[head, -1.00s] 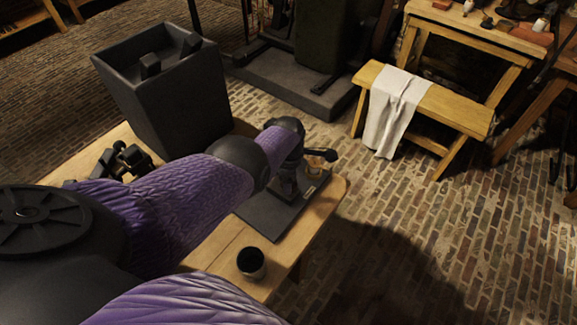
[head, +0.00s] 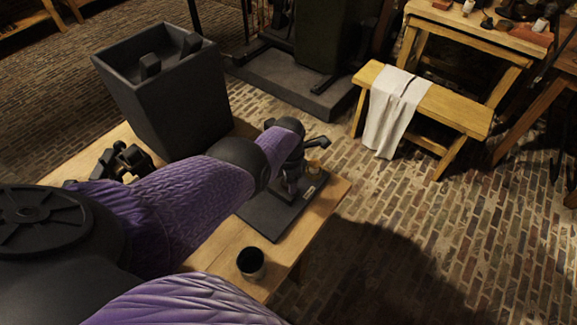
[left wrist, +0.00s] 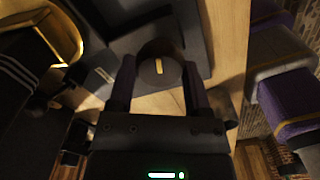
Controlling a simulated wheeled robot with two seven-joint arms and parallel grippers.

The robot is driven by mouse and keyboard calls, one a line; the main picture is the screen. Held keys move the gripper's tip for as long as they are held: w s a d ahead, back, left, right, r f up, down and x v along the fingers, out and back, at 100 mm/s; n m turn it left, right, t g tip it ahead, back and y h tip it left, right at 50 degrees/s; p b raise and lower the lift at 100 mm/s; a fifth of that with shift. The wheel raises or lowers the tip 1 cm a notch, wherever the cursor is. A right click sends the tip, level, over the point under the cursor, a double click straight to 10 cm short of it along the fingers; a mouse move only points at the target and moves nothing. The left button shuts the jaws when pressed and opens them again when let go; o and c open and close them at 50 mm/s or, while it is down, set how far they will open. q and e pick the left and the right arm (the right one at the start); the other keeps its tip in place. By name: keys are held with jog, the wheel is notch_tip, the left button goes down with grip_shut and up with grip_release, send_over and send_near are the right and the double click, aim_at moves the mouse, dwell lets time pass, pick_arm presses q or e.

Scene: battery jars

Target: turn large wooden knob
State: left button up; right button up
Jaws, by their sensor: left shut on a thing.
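The round brown knob (left wrist: 158,66) with a short pale mark on its top sits between the two fingers of my left gripper (left wrist: 160,75) in the left wrist view. The gripper is shut on it, one finger on each side. In the head view my left gripper (head: 291,181) reaches down to the dark board (head: 268,222) near the table's right end; my wrist and forearm hide the knob there. A small copper-coloured part (head: 314,167) shows just right of the gripper. My right gripper is not seen.
A tall dark bin (head: 175,110) stands on the wooden table (head: 215,258) behind my arm. A small dark-topped cup (head: 251,263) stands near the front edge. A black object (head: 122,160) lies at left. A bench with a white cloth (head: 393,112) stands beyond on brick floor.

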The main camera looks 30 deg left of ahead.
pick_arm(q)
jog(key=shift+w+r, duration=0.1)
jog(key=o, duration=1.3)
notch_tip(320, 180, up, 10)
jog(key=p, duration=0.9)
